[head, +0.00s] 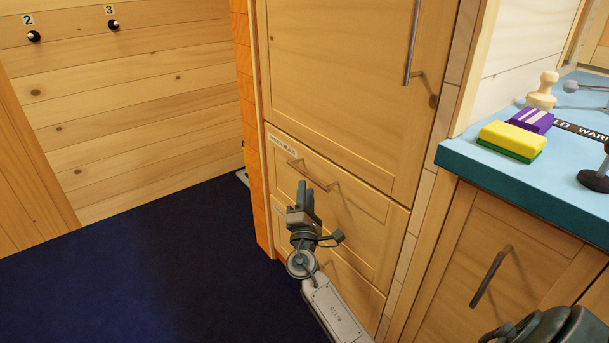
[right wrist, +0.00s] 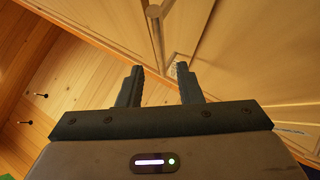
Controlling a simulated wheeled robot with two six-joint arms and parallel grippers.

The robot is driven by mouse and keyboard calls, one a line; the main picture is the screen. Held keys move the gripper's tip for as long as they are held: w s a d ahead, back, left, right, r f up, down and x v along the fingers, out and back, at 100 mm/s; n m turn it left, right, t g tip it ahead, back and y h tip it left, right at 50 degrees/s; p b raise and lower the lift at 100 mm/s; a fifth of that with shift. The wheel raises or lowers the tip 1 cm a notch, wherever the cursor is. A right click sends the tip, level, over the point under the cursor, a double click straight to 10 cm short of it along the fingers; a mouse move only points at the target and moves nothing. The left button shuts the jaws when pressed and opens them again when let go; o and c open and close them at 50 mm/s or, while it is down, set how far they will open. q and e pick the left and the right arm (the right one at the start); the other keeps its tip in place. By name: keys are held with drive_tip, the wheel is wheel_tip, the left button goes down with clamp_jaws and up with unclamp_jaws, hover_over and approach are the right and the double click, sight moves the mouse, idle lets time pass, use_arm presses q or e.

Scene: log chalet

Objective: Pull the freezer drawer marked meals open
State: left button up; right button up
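Two wooden drawer fronts sit below a tall cabinet door in the head view. The upper drawer front (head: 355,200) has a metal bar handle (head: 313,176) and a small label (head: 283,144) whose word I cannot read. The lower drawer front (head: 350,280) is partly hidden by my right arm, and I cannot tell which drawer is marked meals. Both look shut. My left gripper is not in view.
The tall door (head: 345,80) above is shut. At right, a blue counter (head: 480,170) holds a yellow-green sponge (head: 512,140), a purple block (head: 531,119) and a wooden stamp-like piece (head: 542,92). Dark blue floor (head: 150,280) is clear at left.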

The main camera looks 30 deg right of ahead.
sight(307, 175)
drive_tip(key=x, duration=0.6)
drive_tip(key=shift+w, duration=0.1)
drive_tip(key=shift+c, duration=0.4)
clamp_jaws()
